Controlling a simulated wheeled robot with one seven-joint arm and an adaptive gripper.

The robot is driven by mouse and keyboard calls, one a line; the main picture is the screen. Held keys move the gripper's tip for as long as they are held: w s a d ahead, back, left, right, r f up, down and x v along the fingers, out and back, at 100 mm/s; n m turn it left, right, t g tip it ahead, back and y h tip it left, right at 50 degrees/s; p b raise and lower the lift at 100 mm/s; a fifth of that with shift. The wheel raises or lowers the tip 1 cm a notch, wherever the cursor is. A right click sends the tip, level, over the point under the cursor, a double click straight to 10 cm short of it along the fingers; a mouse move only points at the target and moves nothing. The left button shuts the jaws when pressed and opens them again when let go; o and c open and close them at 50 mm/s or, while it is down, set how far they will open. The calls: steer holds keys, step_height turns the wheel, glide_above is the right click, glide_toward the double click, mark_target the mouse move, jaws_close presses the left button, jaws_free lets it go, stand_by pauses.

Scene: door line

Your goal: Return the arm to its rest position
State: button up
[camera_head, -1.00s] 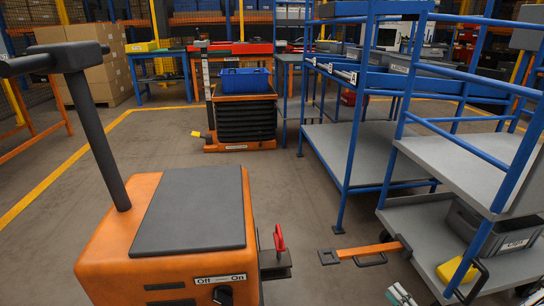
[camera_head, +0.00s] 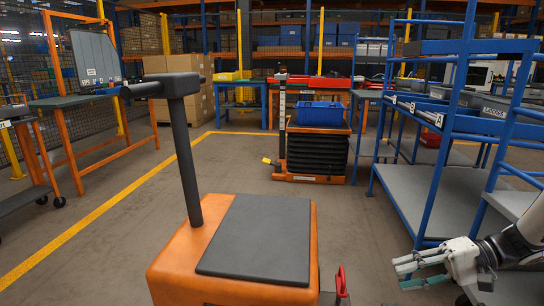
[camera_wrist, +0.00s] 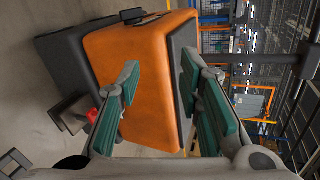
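My gripper (camera_head: 408,274) shows at the lower right of the head view, with part of my pale arm behind it. Its green-padded fingers point left and are apart, with nothing between them. In the wrist view my gripper (camera_wrist: 160,66) is also open and empty. The orange cart body (camera_wrist: 135,75) shows beyond the fingers there, turned on its side; I cannot tell the exact distance. In the head view the same orange cart (camera_head: 180,262) with its black top and upright handle stands left of my gripper, clearly apart from it.
A blue-framed rack (camera_head: 432,195) with grey shelves stands close behind and beside my gripper. A lift table (camera_head: 318,155) bears a blue crate (camera_head: 320,113) further back. A dark-topped orange bench (camera_head: 72,100) is at left. The floor (camera_head: 110,215) left of the cart is clear.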

steer(key=s+a+r+n+g+h, duration=0.3)
steer(key=s+a+r+g+h, duration=0.3)
steer(key=s+a+r, duration=0.7)
steer(key=s+a+f+n+t+h, duration=0.1)
steer(key=s+a+t+h, duration=0.15)
steer(key=s+h, duration=0.8)
steer(key=s+r+t+y+p, duration=0.1)
steer(key=s+r+t+p, duration=0.1)
steer(key=r+p, duration=1.7)
steer(key=s+d+r+t+y+p, duration=0.1)
steer(key=r+t+y+p, duration=0.1)
steer(key=r+p, duration=1.6)
step_height(320, 180, up, 2)
steer(key=shift+s+r+t+p, duration=0.2)
steer(key=shift+s+t+p, duration=0.15)
steer(key=shift+t+p, duration=0.1)
steer(key=shift+d, duration=0.25)
